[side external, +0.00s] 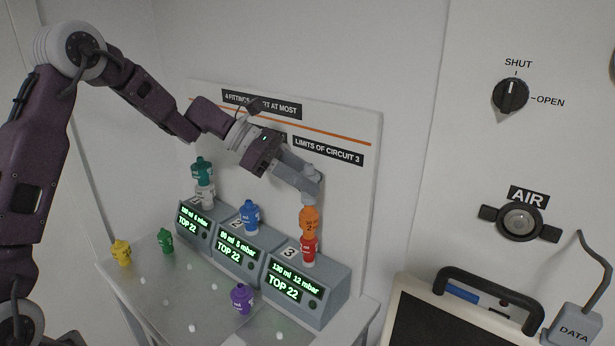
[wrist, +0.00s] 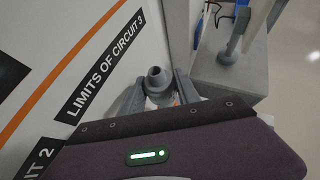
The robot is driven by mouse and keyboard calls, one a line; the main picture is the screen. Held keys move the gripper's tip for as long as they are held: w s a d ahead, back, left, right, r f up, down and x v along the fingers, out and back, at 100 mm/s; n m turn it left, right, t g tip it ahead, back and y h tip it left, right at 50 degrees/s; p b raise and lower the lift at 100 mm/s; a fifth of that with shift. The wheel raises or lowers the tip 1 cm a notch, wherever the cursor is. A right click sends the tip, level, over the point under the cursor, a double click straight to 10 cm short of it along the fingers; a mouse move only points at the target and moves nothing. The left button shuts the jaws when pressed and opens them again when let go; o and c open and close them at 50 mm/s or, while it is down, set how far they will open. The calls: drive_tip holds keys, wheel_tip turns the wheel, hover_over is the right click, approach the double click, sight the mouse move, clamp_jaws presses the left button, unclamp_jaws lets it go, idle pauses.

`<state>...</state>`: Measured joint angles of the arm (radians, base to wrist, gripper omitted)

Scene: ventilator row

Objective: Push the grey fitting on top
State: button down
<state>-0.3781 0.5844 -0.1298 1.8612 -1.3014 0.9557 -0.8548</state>
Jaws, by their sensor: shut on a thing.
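The grey fitting (wrist: 157,82) is between my gripper's fingers (wrist: 158,98) in the wrist view, its round open top facing up. My gripper (side external: 309,184) is shut on it in the side view, where the grey fingers hide most of it. It is right above an orange fitting (side external: 309,220), close to or touching its top; I cannot tell whether it is seated. The orange fitting stands on a red fitting (side external: 308,250) on the ventilator marked 3 (side external: 322,278). The stack looks roughly upright.
A blue fitting (side external: 250,216) stands on the middle ventilator; a teal one (side external: 202,170) tops a pale one (side external: 205,195) on the left ventilator. Yellow (side external: 121,252), green (side external: 165,240) and purple (side external: 242,298) fittings stand on the table. A signboard (side external: 350,190) rises behind.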

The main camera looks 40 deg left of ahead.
drive_tip(key=shift+f, duration=1.4)
idle(0.8)
drive_tip(key=c, duration=0.8)
unclamp_jaws()
drive_tip(key=shift+r, duration=0.1)
drive_tip(key=v, duration=0.7)
drive_tip(key=s+d+r+m+g+y, duration=0.1)
drive_tip(key=s+d+r+m+y, duration=0.1)
drive_tip(key=s+d+m, duration=0.4)
drive_tip(key=s+d+r+m+g+y, duration=0.2)
drive_tip(key=s+m, duration=0.2)
drive_tip(key=s, duration=0.5)
drive_tip(key=s+a+m+t+y, duration=0.1)
drive_tip(key=s+a+m+y, duration=0.1)
drive_tip(key=s+m, duration=0.5)
drive_tip(key=s+a+f+m+t+y, duration=0.1)
drive_tip(key=s+a+m+t+y, duration=0.1)
drive_tip(key=s+m, duration=0.5)
drive_tip(key=s+a+y, duration=0.1)
drive_tip(key=s+y, duration=0.1)
drive_tip(key=s, duration=0.2)
drive_tip(key=shift+f, duration=0.3)
